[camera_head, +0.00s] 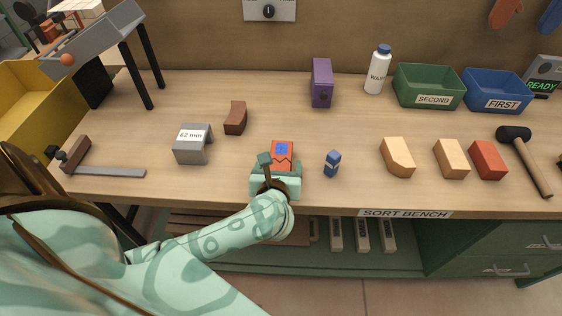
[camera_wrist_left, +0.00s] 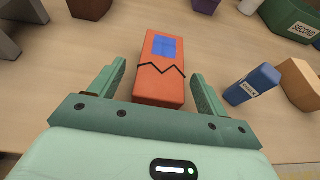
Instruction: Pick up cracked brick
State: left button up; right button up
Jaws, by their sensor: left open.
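The cracked brick (camera_head: 283,153) is orange-red with a blue patch and a black zigzag line. It lies on the bench near its front edge. In the left wrist view the cracked brick (camera_wrist_left: 160,68) sits between the two fingers, with a visible gap on each side. My left gripper (camera_head: 277,176) is open at the near end of the brick; its fingers (camera_wrist_left: 158,88) reach along both sides of it. The arm hides the brick's near part in the head view. My right gripper does not show.
Tan bricks (camera_head: 397,158) (camera_head: 451,158) and a red brick (camera_head: 487,160) lie right. Green (camera_head: 428,87) and blue (camera_head: 496,92) bins stand behind.

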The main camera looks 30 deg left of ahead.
aim_at(280, 164)
pick_arm(q)
jog(key=x, duration=0.3)
jog(key=shift+w+a+b, duration=0.1)
jog(key=shift+w+b, duration=0.2)
jog(key=c, duration=1.4)
